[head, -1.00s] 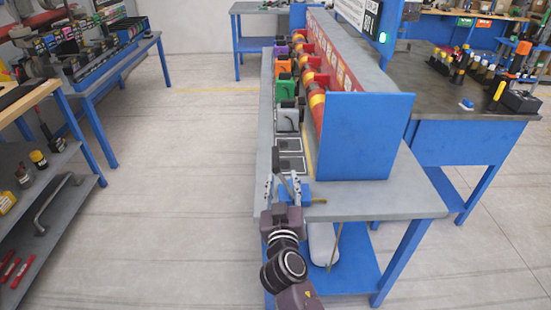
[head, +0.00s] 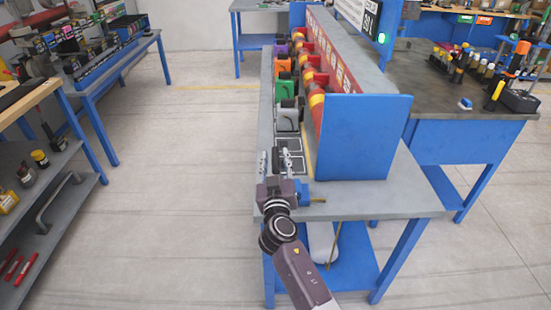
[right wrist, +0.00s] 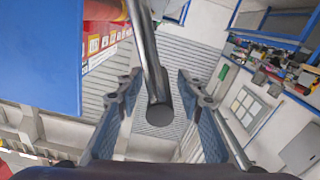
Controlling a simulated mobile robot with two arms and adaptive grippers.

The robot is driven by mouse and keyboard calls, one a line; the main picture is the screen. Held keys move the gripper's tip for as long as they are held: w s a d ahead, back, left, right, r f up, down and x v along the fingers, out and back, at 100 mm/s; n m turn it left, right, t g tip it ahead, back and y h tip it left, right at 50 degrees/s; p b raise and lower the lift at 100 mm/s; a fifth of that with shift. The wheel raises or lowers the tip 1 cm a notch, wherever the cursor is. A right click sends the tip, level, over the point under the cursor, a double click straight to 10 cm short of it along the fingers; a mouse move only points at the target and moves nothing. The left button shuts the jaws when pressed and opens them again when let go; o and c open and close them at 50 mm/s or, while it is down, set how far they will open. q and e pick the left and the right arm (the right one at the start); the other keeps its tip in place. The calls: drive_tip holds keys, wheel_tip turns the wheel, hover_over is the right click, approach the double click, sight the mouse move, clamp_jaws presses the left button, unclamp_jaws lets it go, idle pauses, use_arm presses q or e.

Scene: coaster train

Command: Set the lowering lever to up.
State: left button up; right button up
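The lowering lever shows in the right wrist view as a dark grey rod (right wrist: 149,55) with a thick rounded end. It comes down from the top of that picture, between my right gripper's fingers. My right gripper (head: 274,162) is at the near left end of the long bench, by the lever's blue base (head: 316,194), which my gripper partly hides. In the right wrist view the fingers of my right gripper (right wrist: 160,108) are open, with a gap on each side of the rod's end. My left gripper is not in view.
The long grey bench (head: 385,197) carries a blue end panel (head: 362,138) just right of my gripper. Orange, green and grey units (head: 287,118) stand in a row behind it. The floor (head: 190,190) left of the bench is clear.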

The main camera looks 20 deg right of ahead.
clamp_jaws()
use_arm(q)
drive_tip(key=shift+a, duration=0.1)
use_arm(e)
drive_tip(key=shift+d, duration=0.15)
